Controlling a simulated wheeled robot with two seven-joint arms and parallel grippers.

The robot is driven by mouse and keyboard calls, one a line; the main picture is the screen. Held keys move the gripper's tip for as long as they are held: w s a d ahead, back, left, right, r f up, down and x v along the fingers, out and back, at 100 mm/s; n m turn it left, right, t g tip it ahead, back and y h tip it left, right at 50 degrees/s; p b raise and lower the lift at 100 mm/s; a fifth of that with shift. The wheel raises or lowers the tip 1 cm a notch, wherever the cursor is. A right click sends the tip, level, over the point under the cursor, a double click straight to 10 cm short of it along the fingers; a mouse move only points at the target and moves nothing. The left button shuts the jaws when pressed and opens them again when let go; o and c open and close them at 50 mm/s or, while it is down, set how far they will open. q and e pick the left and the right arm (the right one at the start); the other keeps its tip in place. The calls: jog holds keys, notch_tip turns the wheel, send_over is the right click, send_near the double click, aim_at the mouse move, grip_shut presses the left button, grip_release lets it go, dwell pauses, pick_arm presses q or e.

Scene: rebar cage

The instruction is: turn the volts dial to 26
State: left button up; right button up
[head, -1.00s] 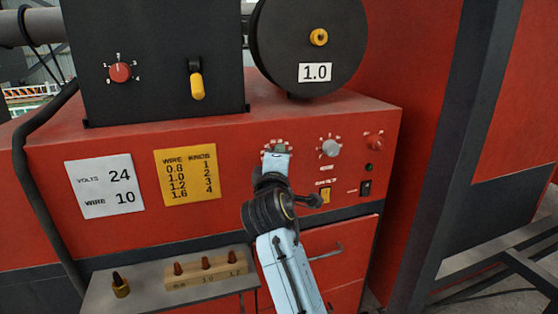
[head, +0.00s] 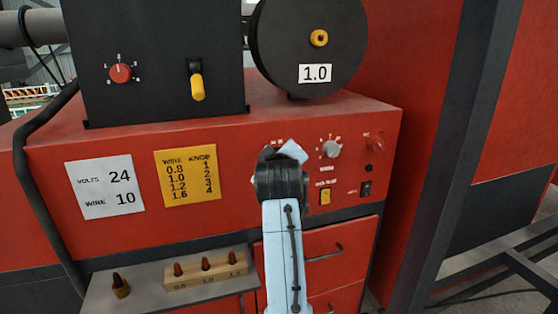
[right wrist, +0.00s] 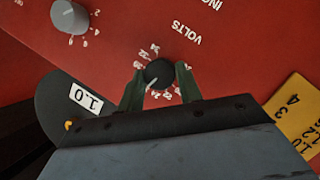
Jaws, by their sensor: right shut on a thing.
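The volts dial (right wrist: 158,73) is a round black knob with a white pointer line on the red panel. In the right wrist view it sits between the two green fingers of my right gripper (right wrist: 161,70), which is shut on it. The pointer slants to the lower left in that view, toward small numbers in the twenties; I cannot read exactly which. In the head view, my right gripper (head: 283,153) and wrist cover the dial. A white card (head: 105,187) reads volts 24 and wire 10. My left gripper is not in view.
A grey knob (head: 330,149) and a small red knob (head: 373,143) are right of my gripper. A yellow switch (head: 325,196) and a black switch (head: 365,188) sit below them. A shelf (head: 140,299) with several nozzles juts out at lower left.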

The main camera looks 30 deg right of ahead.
dwell(0.4)
jog(key=o, duration=1)
jog(key=shift+r, duration=0.1)
notch_tip(320, 180, up, 10)
jog(key=shift+f+b, duration=0.1)
jog(key=shift+b, duration=0.5)
